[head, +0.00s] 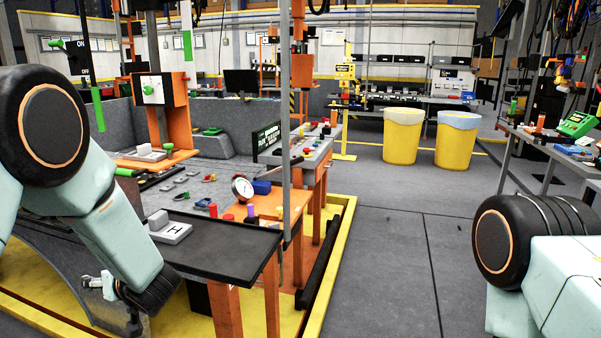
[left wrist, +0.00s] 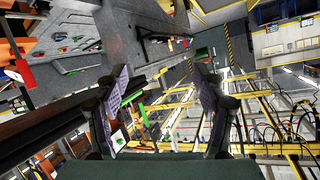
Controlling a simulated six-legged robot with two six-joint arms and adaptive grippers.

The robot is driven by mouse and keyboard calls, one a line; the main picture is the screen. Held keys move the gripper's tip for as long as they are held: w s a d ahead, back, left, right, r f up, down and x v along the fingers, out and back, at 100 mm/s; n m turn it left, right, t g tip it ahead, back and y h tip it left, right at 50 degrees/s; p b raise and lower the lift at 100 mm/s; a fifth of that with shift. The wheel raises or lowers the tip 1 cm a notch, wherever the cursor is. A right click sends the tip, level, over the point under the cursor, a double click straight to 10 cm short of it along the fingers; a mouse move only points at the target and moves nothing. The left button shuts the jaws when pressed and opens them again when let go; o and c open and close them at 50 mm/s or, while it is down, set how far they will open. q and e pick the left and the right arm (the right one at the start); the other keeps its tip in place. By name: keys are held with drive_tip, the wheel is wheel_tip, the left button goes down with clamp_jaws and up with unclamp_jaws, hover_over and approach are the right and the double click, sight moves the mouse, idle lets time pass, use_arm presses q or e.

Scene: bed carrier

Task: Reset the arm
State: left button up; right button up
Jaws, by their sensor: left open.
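My left arm comes in from the left in the head view, its forearm slanting down in front of the grey bench. The left gripper (head: 100,286) shows only in part beyond the end of that arm, low at the left. In the left wrist view the left gripper (left wrist: 160,100) has its two fingers well apart with nothing between them. My right arm shows at the lower right of the head view, but its gripper is outside the picture.
A black tray table (head: 215,248) with a white block marked H (head: 172,232) stands just right of my left arm. Two yellow bins (head: 403,137) stand at the back. A side table (head: 560,150) is at the right. The grey floor (head: 390,240) between is clear.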

use_arm(q)
drive_tip(key=s+d+f+m+g+h, duration=0.1)
drive_tip(key=s+d+f+m+h, duration=0.25)
drive_tip(key=s+f, duration=0.45)
drive_tip(key=s+d+f+m+h, duration=0.25)
drive_tip(key=s+d+f, duration=0.3)
drive_tip(key=f, duration=0.45)
drive_tip(key=s+d+f+g+h, duration=0.1)
drive_tip(key=s+d+f+g, duration=0.1)
drive_tip(key=s, duration=0.6)
drive_tip(key=s+d+f+m+g+h+b, duration=0.1)
drive_tip(key=s+d, duration=0.3)
drive_tip(key=s, duration=0.5)
drive_tip(key=s+d+f+g+h, duration=0.2)
drive_tip(key=s+f+g+h, duration=0.1)
drive_tip(key=s, duration=0.6)
drive_tip(key=shift+d+f+b, duration=0.4)
drive_tip(key=shift+f, duration=0.15)
